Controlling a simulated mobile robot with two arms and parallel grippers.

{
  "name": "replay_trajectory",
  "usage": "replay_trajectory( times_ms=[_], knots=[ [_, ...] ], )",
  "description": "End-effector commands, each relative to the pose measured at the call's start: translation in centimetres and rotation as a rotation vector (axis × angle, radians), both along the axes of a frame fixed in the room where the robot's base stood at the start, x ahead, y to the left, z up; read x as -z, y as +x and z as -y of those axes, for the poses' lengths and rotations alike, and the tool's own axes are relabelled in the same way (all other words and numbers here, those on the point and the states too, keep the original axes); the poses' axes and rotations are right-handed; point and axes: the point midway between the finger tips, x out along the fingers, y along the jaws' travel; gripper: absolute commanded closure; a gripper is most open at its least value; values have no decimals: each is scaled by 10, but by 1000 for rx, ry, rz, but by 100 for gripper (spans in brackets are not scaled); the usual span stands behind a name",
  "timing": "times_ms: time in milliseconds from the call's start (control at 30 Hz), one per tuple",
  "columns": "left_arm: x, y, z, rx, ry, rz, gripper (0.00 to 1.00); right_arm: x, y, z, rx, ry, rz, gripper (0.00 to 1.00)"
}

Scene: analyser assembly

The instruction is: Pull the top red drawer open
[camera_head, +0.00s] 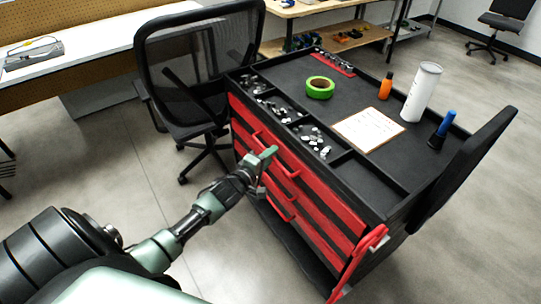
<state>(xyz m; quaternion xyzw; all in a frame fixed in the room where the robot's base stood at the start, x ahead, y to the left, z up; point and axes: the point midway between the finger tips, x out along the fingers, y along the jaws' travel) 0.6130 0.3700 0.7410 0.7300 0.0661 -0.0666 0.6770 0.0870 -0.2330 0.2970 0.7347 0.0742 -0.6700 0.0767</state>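The black tool cart stands in the middle with red drawers on its front. The top red drawer (318,175) runs along the front just under the cart top and looks closed. Red bar handles stand out from the drawer fronts; one handle (290,172) shows just right of my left gripper. My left gripper (266,160) is in front of the upper drawers, close to the handles. Its fingers hide part of the drawer front. I cannot tell whether it touches a handle or whether its fingers are open. My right gripper is not in view.
On the cart top (290,75) are green tape (320,87), an orange bottle (386,86), a white cylinder (421,92), a blue-handled tool (442,130) and a paper sheet (368,129). An office chair (200,70) stands behind left. Floor in front is clear.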

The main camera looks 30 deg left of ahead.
Motion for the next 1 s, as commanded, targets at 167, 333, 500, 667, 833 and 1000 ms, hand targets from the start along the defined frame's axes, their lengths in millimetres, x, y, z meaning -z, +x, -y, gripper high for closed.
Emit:
replay_trajectory(
  times_ms=[167,333,500,667,833,1000],
  knots=[
    [0,0,0,0,1,0,86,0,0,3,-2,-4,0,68],
    [0,0,0,0,1,0,100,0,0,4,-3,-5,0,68],
    [0,0,0,0,1,-1,100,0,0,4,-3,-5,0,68],
    [0,-1,0,0,1,-1,100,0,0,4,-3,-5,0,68],
    [1,-1,0,0,1,-1,100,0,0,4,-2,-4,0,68],
    [1,-1,0,0,1,-1,100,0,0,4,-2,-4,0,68]
  ],
)
